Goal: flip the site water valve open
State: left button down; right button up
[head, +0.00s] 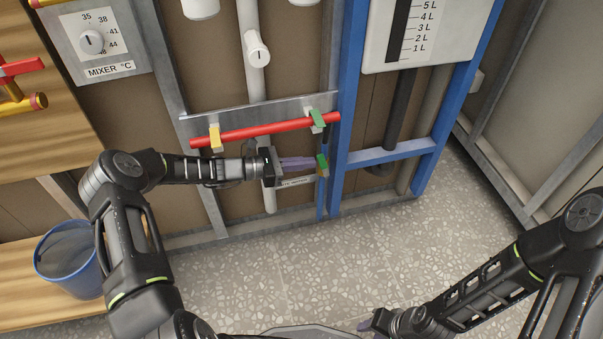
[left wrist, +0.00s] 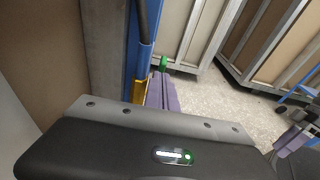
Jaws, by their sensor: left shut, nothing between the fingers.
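My left gripper (head: 312,163) has purple fingers, shut and empty, pointing right below the red bar. Its tips are at a small green piece (head: 323,161) beside the blue frame; I cannot tell whether they touch. The green piece also shows past the fingers in the left wrist view (left wrist: 163,63). A white label (head: 296,183) under the fingers is too small to read fully. I cannot tell for sure which part is the site water valve; the gripper hides part of this area. My right gripper (head: 374,323) is low at the bottom edge, mostly cut off.
A red bar (head: 260,130) with yellow (head: 215,137) and green (head: 317,119) brackets runs above my left gripper. A blue frame (head: 352,90) stands to its right. A mixer dial (head: 92,42) is at upper left, a blue bin (head: 72,270) at lower left. The speckled floor is clear.

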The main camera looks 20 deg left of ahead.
pick_arm(q)
jog(key=p+v, duration=0.1)
jog(key=v, duration=0.7)
jog(key=shift+s+d+r+p, duration=0.15)
jog(key=shift+s+r+p, duration=0.05)
jog(key=shift+p, duration=0.15)
